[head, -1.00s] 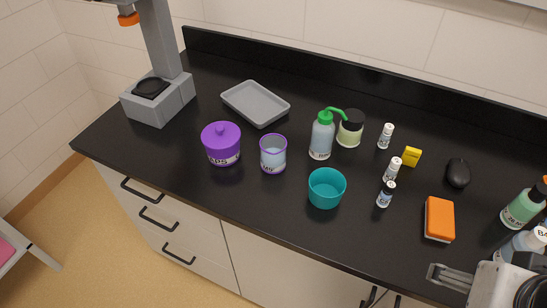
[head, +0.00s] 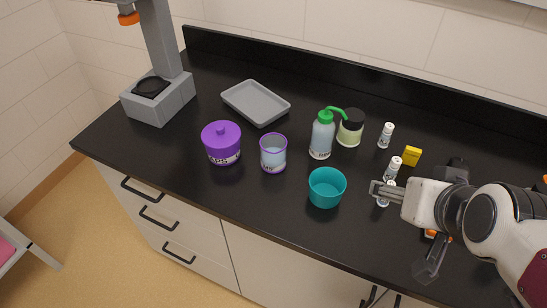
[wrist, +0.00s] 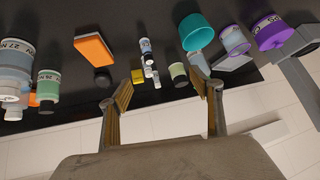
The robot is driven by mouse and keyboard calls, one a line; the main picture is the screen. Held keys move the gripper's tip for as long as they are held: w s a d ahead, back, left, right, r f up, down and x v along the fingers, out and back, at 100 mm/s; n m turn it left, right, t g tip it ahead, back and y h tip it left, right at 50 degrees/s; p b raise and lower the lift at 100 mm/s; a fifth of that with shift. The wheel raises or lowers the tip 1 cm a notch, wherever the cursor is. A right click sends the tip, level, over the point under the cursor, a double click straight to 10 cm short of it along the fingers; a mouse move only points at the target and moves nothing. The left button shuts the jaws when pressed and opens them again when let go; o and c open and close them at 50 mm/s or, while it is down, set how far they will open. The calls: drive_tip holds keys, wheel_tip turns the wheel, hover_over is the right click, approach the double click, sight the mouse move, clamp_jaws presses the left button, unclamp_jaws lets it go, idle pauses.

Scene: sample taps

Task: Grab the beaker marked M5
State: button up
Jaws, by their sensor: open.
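A clear beaker with a purple rim and base (head: 272,155) stands upright on the black bench, between the purple lidded jar and the teal cup. In the wrist view the beaker (wrist: 235,42) appears inverted, right of the teal cup. My gripper (head: 400,229) is open and empty, to the right of the teal cup and well apart from the beaker. In the wrist view my gripper (wrist: 161,72) shows its two fingers spread wide.
The teal cup (head: 326,188) stands between my gripper and the beaker. A purple jar (head: 221,145) is just left of the beaker; a green-capped wash bottle (head: 322,136) is to its right. A grey tray (head: 255,102) lies behind. Small vials (head: 386,136) stand near my gripper.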

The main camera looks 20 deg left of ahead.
drive_tip(key=w+a+f+n+t+y, duration=0.1)
drive_tip(key=w+a+f, duration=0.15)
drive_tip(key=a, duration=0.45)
drive_tip(key=w+a+f+n+t+y, duration=0.1)
drive_tip(key=w+a, duration=0.3)
drive_tip(key=a, duration=0.3)
drive_tip(key=n+t+y, duration=0.1)
drive_tip(key=t+y, duration=0.1)
approach(273, 140)
drive_tip(key=shift+s+d, duration=0.4)
drive_tip(key=shift+d, duration=0.05)
drive_tip(key=shift+h, duration=0.3)
drive_tip(key=shift+x, duration=1.3)
drive_tip(key=shift+r, duration=0.1)
drive_tip(key=shift+w+a, duration=0.1)
drive_tip(key=shift+w+a+f, duration=0.2)
drive_tip(key=shift+w+a, duration=0.3)
drive_tip(key=shift+w+a+f, duration=0.2)
drive_tip(key=shift+w+a, duration=0.25)
drive_tip(key=shift+w, duration=0.05)
drive_tip(key=shift+x, duration=1.1)
